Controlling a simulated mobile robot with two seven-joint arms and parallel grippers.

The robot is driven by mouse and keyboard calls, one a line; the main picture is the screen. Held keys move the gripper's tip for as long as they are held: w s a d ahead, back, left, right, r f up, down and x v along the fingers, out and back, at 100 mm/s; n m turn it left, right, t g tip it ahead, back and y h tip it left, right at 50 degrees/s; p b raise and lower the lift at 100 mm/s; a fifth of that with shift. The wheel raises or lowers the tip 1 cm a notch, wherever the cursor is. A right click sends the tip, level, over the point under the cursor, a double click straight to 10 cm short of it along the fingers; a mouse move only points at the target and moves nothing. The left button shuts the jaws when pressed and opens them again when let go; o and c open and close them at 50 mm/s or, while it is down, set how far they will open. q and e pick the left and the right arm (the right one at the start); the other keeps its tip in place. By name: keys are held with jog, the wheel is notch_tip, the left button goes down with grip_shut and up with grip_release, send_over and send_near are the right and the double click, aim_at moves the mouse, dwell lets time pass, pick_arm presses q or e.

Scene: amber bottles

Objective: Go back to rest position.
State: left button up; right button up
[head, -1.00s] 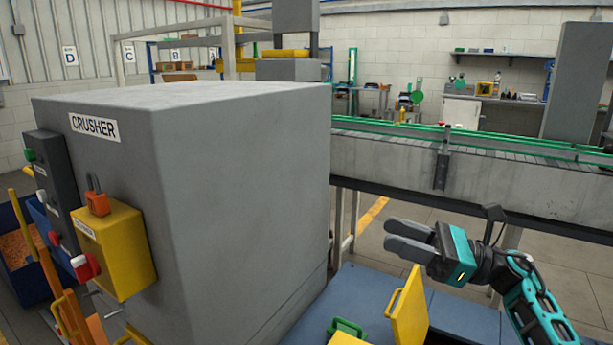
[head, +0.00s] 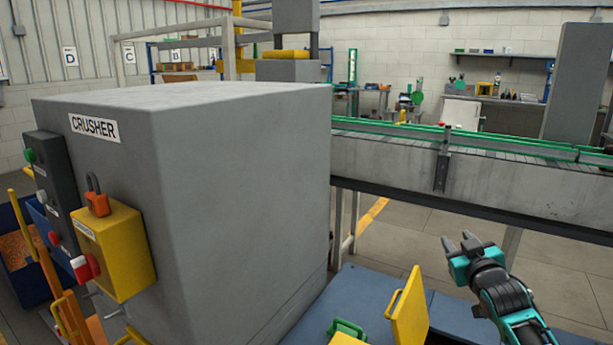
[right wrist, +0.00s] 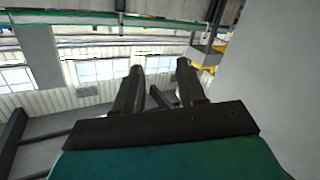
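My right gripper (head: 459,241) is at the lower right of the head view, in the air in front of the conveyor and above the blue surface. Its two fingers are apart with nothing between them. In the right wrist view the same gripper (right wrist: 159,68) also shows two separate fingers and an empty gap. My left gripper is not in the head view.
The grey crusher (head: 240,190) fills the left and middle. Its yellow box (head: 125,255) carries an orange padlock (head: 97,203). A conveyor (head: 490,180) runs behind my right arm. A yellow panel (head: 410,312) stands on the blue surface (head: 455,318).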

jog(key=s+a+f+g+y, duration=0.1)
jog(key=s+a+f, duration=0.25)
jog(key=f, duration=0.25)
jog(key=s+a+f+g, duration=0.1)
jog(key=s+a+f, duration=0.1)
jog(key=s+f, duration=0.3)
jog(key=s+a+f+g, duration=0.1)
jog(key=s+a+f, duration=0.2)
jog(key=s, duration=0.6)
jog(key=s+a+f+g+y, duration=0.1)
jog(key=s+a+f+g, duration=0.1)
jog(key=s+f, duration=0.4)
jog(key=s+a+f+g+y, duration=0.1)
jog(key=s+a+f, duration=0.3)
jog(key=s, duration=0.8)
jog(key=shift+a+f, duration=0.35)
jog(key=shift+f, duration=0.1)
jog(key=shift+s, duration=0.1)
